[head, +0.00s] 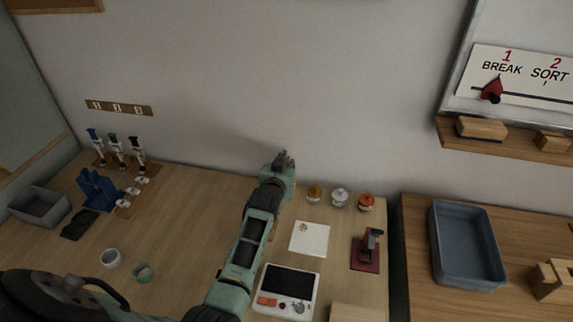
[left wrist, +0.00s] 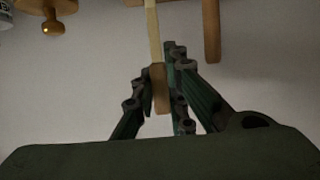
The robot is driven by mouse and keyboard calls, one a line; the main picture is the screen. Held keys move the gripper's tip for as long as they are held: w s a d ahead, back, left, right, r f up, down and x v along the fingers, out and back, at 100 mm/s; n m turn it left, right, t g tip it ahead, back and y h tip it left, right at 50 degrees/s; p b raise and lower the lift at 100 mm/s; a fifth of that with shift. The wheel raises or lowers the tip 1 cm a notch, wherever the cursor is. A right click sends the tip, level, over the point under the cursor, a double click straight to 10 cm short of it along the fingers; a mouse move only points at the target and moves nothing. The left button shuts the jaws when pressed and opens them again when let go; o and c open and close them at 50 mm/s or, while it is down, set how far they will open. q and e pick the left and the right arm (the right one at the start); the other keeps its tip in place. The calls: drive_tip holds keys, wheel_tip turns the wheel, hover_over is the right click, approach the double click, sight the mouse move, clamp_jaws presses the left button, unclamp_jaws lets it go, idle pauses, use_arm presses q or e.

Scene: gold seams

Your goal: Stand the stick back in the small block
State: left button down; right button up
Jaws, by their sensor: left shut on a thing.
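My left gripper (head: 283,160) is raised in front of the back wall, at the middle of the head view. In the left wrist view my left gripper (left wrist: 161,78) is shut on a thin stick (left wrist: 153,35), pale along its length with a brown end between the fingers. The stick runs up out of that picture. In the head view the stick cannot be made out. I cannot tell for sure which piece is the small block. A brown wooden piece (left wrist: 211,30) hangs into the wrist view right of the stick, apart from it. My right gripper is out of view.
Several small jars (head: 340,197) stand near the wall, right of my left arm. A white square pad (head: 309,238), a dark red stand (head: 366,254) and a white device (head: 286,305) are nearby. Wooden blocks (head: 481,128) sit on the wall shelf. A blue-grey tray (head: 437,240) is at right.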

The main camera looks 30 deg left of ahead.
use_arm(q)
drive_tip(key=shift+f+b, duration=0.35)
drive_tip(key=shift+f, duration=0.2)
drive_tip(key=shift+f+b, duration=0.65)
drive_tip(key=shift+f, duration=0.45)
idle(0.8)
drive_tip(key=c, duration=1.7)
unclamp_jaws()
drive_tip(key=shift+s+d+r+p, duration=0.15)
drive_tip(key=shift+s+r+p, duration=0.1)
drive_tip(key=shift+s+p, duration=0.3)
drive_tip(key=p+v, duration=0.3)
drive_tip(key=v, duration=0.1)
drive_tip(key=shift+p, duration=0.4)
